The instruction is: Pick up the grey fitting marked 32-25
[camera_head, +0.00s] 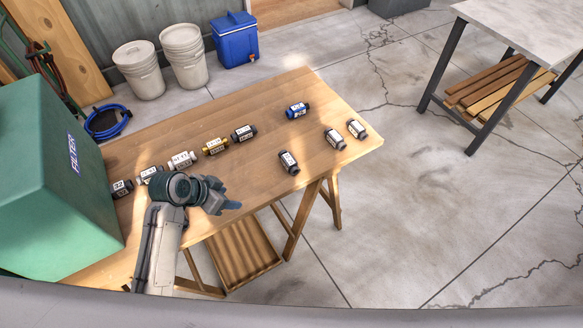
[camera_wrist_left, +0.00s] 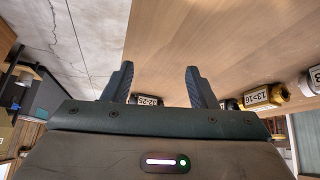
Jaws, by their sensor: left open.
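A dark grey fitting with a white label (camera_head: 289,162) lies near the front edge of the table, ahead of and to the right of my left gripper. What looks like the same fitting shows between the fingers in the left wrist view (camera_wrist_left: 148,99); its small label seems to read 32-25. My left gripper (camera_head: 235,204) is open and empty over the table's front edge, its fingers pointing right. The fingers also show apart in the left wrist view (camera_wrist_left: 157,86), with the fitting beyond them. My right gripper is not in view.
A row of labelled fittings, including a brass one (camera_head: 215,146), lies behind my left arm. A blue fitting (camera_head: 297,110) and two dark ones (camera_head: 334,139) (camera_head: 357,128) lie to the right. A green filter box (camera_head: 45,180) stands at the table's left end.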

